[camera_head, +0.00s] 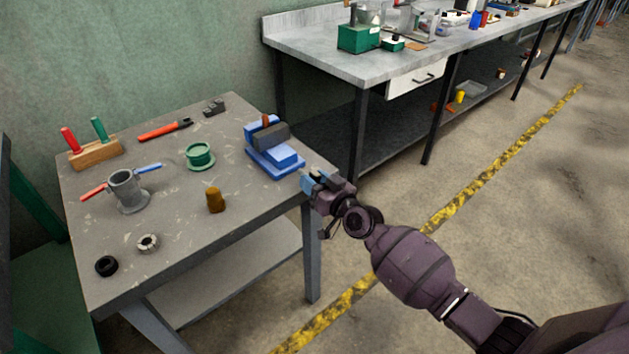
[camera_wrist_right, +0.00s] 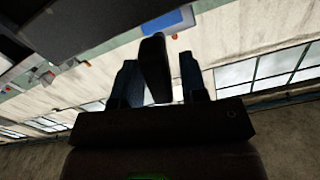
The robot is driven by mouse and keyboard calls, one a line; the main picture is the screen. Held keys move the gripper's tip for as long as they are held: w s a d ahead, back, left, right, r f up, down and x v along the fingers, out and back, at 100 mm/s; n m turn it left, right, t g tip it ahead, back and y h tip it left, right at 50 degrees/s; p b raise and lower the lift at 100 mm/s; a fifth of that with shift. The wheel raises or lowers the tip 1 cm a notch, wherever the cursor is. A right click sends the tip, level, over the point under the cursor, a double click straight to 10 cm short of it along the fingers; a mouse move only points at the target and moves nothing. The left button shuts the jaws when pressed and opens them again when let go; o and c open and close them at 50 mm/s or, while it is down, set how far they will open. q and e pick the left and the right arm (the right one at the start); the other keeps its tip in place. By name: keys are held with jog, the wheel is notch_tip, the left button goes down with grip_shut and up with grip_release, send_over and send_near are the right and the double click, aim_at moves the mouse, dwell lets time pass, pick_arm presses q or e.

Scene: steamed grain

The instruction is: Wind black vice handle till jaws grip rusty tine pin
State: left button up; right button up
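The blue vice (camera_head: 283,155) sits at the right edge of the near table, with a dark grey block (camera_head: 271,137) at its jaws. A rusty brown pin (camera_head: 266,120) shows at the jaws; whether they touch it I cannot tell. My right gripper (camera_head: 315,177) is just off the table edge, in front of the vice. In the right wrist view the black handle (camera_wrist_right: 154,65) stands tilted between its two blue fingers, with a gap visible on the right side. The gripper looks open around the handle. My left gripper is not in view.
A long workbench (camera_head: 330,45) stands behind.

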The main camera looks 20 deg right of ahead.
grip_shut()
jog(key=shift+m, duration=0.4)
jog(key=shift+o, duration=1)
grip_release()
jog(key=v, duration=1)
jog(key=shift+s+p, duration=0.4)
jog(key=shift+p, duration=0.05)
jog(key=shift+d, duration=0.15)
